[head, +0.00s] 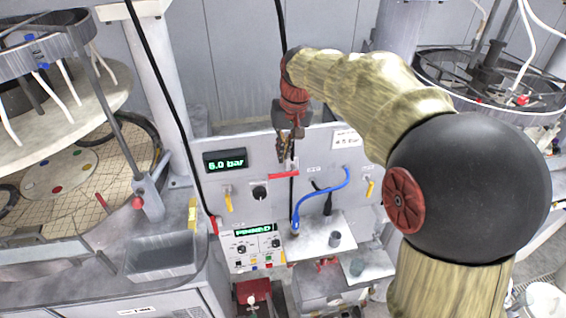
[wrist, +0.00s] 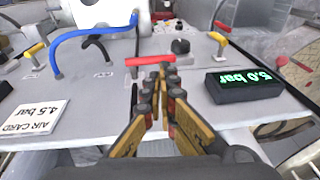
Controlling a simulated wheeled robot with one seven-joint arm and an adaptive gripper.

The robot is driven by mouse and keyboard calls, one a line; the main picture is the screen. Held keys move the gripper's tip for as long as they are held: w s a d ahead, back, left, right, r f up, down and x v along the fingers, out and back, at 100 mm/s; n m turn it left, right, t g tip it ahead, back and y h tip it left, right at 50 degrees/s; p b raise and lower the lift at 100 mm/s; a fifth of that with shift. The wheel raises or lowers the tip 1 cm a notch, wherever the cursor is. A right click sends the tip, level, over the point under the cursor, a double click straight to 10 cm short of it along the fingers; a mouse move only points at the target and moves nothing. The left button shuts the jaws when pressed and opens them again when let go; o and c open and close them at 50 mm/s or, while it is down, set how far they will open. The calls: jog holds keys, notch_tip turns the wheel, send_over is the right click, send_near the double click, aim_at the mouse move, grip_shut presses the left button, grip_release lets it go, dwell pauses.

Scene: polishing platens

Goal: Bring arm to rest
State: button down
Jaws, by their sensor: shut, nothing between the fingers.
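My gripper (head: 287,148) is at the upper middle of the grey control panel in the head view, just above a red handle (head: 284,174). In the wrist view my gripper (wrist: 165,75) has its fingers together with nothing between them, and the red handle (wrist: 150,61) lies just beyond the fingertips. I cannot tell whether they touch. My arm reaches in from the right, bent at a large dark joint.
The wrist view shows a card reading 4.5 bar (wrist: 33,117). Polishing machines flank the panel.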

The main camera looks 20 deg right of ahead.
jog(key=v, duration=0.5)
jog(key=shift+w+a+r, duration=0.15)
jog(key=shift+a+r, duration=0.05)
jog(key=shift+r, duration=0.15)
jog(key=s+a+f+n+t+b, duration=0.1)
jog(key=s+a+f+b, duration=0.2)
jog(key=s+f+b, duration=0.8)
jog(key=s+a+f+n+t+b, duration=0.1)
jog(key=s+a+f+t+b, duration=0.1)
jog(key=s+f+b, duration=1)
jog(key=s+a+f, duration=0.1)
jog(key=s+f, duration=0.2)
jog(key=f, duration=0.4)
jog(key=shift+s+a+h, duration=0.3)
jog(key=shift+s+a, duration=0.05)
jog(key=shift+s, duration=0.05)
